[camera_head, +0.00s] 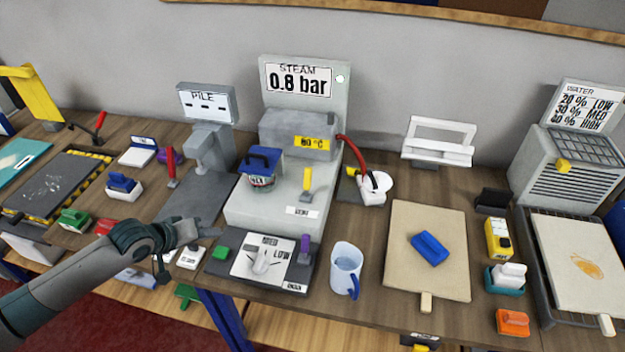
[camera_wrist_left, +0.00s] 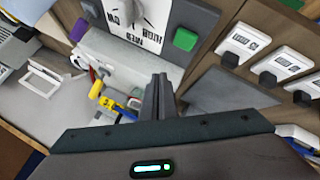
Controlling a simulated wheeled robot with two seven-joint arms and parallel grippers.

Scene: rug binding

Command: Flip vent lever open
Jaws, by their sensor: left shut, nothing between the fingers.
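A pale grey steam machine (camera_head: 275,205) stands at the middle of the table under a sign reading STEAM 0.8 bar (camera_head: 298,80). A short yellow lever (camera_head: 307,181) stands upright on its top, behind a small white label (camera_head: 302,212) too blurred to read surely; it looks like the vent lever. My left gripper (camera_head: 208,232) is shut and empty, to the left of the machine and apart from the lever. Its closed fingers (camera_wrist_left: 158,97) point toward the machine in the left wrist view. My right gripper is not in view.
A blue-lidded jar (camera_head: 262,170) sits on the machine, left of the lever. A red handle (camera_head: 353,155) curves at its right. A dial panel (camera_head: 262,262) with a green button (camera_head: 221,252) lies in front.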

